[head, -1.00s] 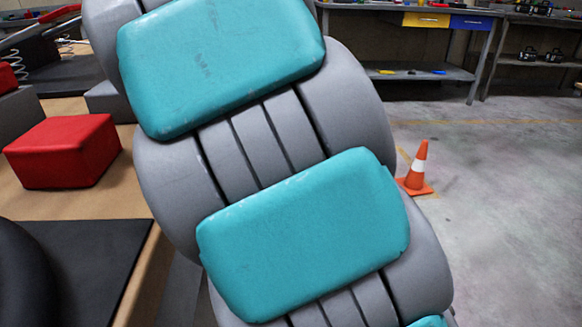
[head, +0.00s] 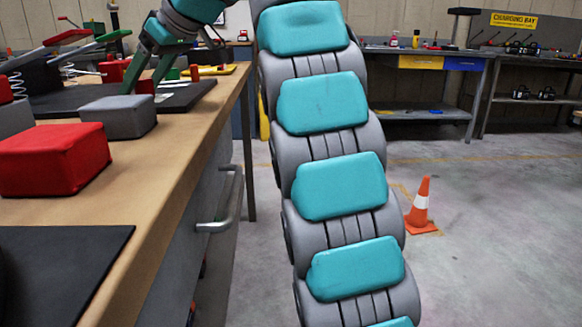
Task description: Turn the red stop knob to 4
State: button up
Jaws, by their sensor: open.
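My gripper (head: 147,72) is at the far end of the workbench, at the upper left of the head view. It is open, with its dark green fingers pointing down over a black mat. Small red parts (head: 113,71) sit on and beside the mat, close to the fingers. I cannot tell which of them is the red stop knob, or read any number. I cannot tell whether the fingers touch anything.
The wooden workbench (head: 185,150) runs along the left. A red block (head: 52,158) and a grey block (head: 120,117) stand on it. A drawer handle (head: 225,200) juts from its side. An orange cone (head: 419,207) stands on the open floor at right.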

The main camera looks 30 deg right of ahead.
jog(key=shift+n+g+y, duration=0.3)
jog(key=shift+n+g, duration=0.1)
jog(key=shift+n, duration=0.1)
jog(key=shift+n, duration=0.3)
